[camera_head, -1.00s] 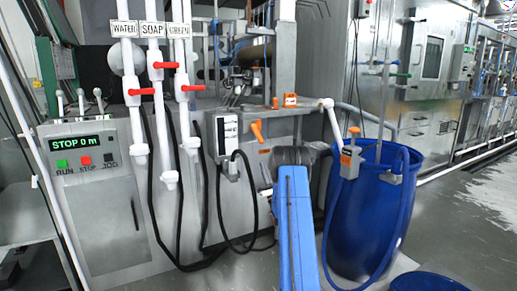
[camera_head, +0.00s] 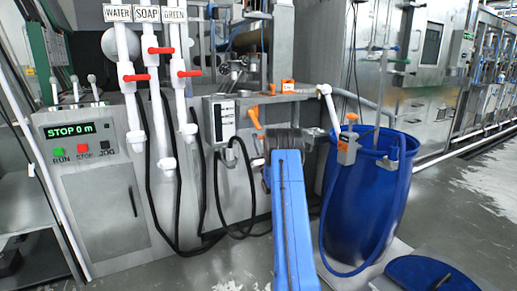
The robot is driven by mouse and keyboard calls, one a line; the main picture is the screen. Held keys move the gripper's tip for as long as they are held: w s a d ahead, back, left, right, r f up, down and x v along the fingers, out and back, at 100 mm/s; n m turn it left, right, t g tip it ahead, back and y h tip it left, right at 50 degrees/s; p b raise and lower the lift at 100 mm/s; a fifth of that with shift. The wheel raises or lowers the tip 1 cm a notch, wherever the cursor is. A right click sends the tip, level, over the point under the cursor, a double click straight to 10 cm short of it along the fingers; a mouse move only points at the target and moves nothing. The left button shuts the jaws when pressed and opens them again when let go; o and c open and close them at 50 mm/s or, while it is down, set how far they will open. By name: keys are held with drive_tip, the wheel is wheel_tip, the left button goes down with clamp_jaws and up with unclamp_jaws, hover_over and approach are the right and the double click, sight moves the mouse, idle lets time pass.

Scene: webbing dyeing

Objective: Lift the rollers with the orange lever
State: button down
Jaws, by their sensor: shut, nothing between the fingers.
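The orange lever (camera_head: 255,117) sticks up at a tilt from the front of the grey machine, just right of a white-faced control box (camera_head: 224,122). Metal parts that may be the rollers (camera_head: 234,72) show above the machine's top, small and partly hidden by pipes. My blue arm link rises from the bottom centre, with a dark joint at its far end just below and right of the lever. My gripper's fingers are hidden behind the arm, so I cannot see whether they touch anything.
A blue barrel (camera_head: 362,215) with a hose and an orange-handled valve (camera_head: 348,142) stands right of my arm. A blue lid (camera_head: 430,273) lies on the floor. White pipes with red valves (camera_head: 138,78) and a control panel (camera_head: 98,185) reading STOP 0 m stand left. Black hoses hang between.

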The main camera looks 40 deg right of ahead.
sight(254, 120)
drive_tip(key=shift+y, duration=0.3)
drive_tip(key=shift+s+a+r, duration=0.1)
drive_tip(key=shift+s+r, duration=0.15)
drive_tip(key=shift+r, duration=0.45)
drive_tip(key=shift+s+a+r, duration=0.1)
drive_tip(key=shift+s+r, duration=0.15)
drive_tip(key=shift+r, duration=0.45)
drive_tip(key=shift+s+a+r, duration=0.1)
drive_tip(key=shift+s+r, duration=0.15)
drive_tip(key=shift+r, duration=0.45)
drive_tip(key=shift+s+d+r, duration=0.1)
drive_tip(key=shift+d, duration=0.05)
